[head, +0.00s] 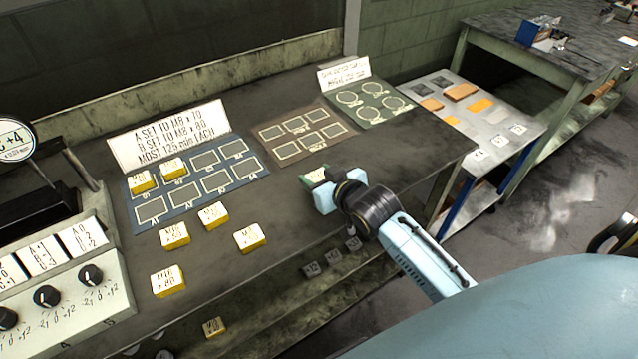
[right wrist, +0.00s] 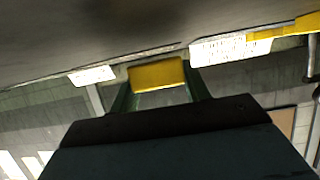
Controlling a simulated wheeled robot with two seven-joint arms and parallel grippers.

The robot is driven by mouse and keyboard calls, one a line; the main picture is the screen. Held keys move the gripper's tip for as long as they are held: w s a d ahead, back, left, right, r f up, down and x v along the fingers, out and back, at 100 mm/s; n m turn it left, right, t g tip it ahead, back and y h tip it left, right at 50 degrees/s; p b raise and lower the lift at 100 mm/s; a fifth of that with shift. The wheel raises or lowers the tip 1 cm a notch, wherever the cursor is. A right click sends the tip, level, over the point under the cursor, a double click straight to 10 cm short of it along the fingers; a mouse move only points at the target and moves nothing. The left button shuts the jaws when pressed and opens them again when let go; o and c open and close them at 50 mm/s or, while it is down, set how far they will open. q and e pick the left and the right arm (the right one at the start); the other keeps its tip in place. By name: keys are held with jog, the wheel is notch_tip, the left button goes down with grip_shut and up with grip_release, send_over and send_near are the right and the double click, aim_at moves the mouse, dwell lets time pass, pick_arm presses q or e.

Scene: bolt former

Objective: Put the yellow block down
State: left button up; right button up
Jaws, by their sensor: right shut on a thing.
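My right gripper (head: 320,183) is shut on a yellow block with a pale label, low over the table's front part, right of the loose blocks. The held yellow block (right wrist: 157,74) shows between both fingers in the right wrist view. In the head view it is mostly hidden by the gripper; I cannot tell whether it touches the table. Two yellow blocks (head: 142,181) sit in the upper left cells of the blue mat (head: 196,197). Several more, such as one yellow block (head: 249,236), lie loose in front of it. My left gripper is not in view.
A brown mat (head: 270,136) with empty outlined cells and a green mat (head: 385,114) with circles lie behind my gripper. A label sign (head: 168,135) stands behind the blue mat. A control box (head: 70,300) with knobs is at left. A yellow block (head: 213,326) lies below the table edge.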

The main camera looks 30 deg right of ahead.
notch_tip(320, 180, down, 2)
jog(key=o, duration=1)
jog(key=shift+f, duration=0.1)
